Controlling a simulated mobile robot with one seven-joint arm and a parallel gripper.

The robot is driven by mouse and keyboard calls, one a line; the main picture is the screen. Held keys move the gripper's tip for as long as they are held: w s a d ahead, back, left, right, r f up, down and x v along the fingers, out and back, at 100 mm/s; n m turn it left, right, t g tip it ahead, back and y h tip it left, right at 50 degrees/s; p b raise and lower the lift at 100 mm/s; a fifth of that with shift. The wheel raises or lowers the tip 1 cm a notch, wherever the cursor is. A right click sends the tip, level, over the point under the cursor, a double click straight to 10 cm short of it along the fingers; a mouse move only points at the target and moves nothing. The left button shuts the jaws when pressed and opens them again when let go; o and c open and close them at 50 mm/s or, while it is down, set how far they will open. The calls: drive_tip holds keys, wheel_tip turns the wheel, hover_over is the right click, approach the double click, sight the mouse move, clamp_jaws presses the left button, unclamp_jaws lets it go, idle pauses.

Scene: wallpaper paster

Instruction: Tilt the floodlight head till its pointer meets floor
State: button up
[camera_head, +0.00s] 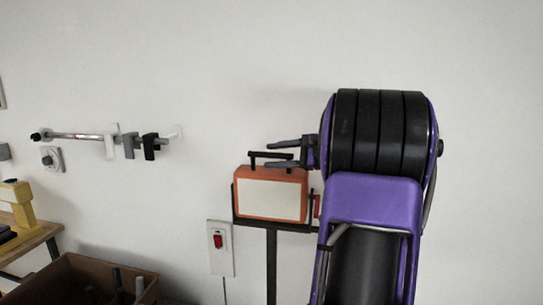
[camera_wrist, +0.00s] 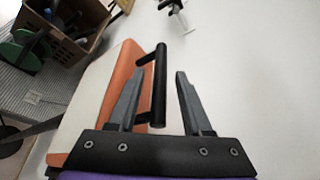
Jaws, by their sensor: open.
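The floodlight head (camera_head: 271,194) is an orange housing with a pale front panel, held upright in a dark bracket on a stand. It also shows in the wrist view (camera_wrist: 122,75). A black bar handle (camera_head: 270,155) sits on its top. In the wrist view the handle (camera_wrist: 160,75) lies between the two fingers. My gripper (camera_head: 284,154) is open at the handle, with no clear contact. It also shows in the wrist view (camera_wrist: 158,88). A small red part (camera_head: 317,206) is at the head's right side. I cannot make out the pointer or a floor mark.
A switch box with a red rocker (camera_head: 218,241) is on the wall left of the stand (camera_head: 271,265). A rail with several clips (camera_head: 100,138) is on the wall at left. A brown crate (camera_head: 75,272) and a wooden table (camera_head: 30,240) are at lower left.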

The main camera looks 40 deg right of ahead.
drive_tip(key=shift+w+a+f, duration=0.15)
drive_tip(key=shift+w+a, duration=0.1)
drive_tip(key=shift+w, duration=0.35)
clamp_jaws()
idle(1.1)
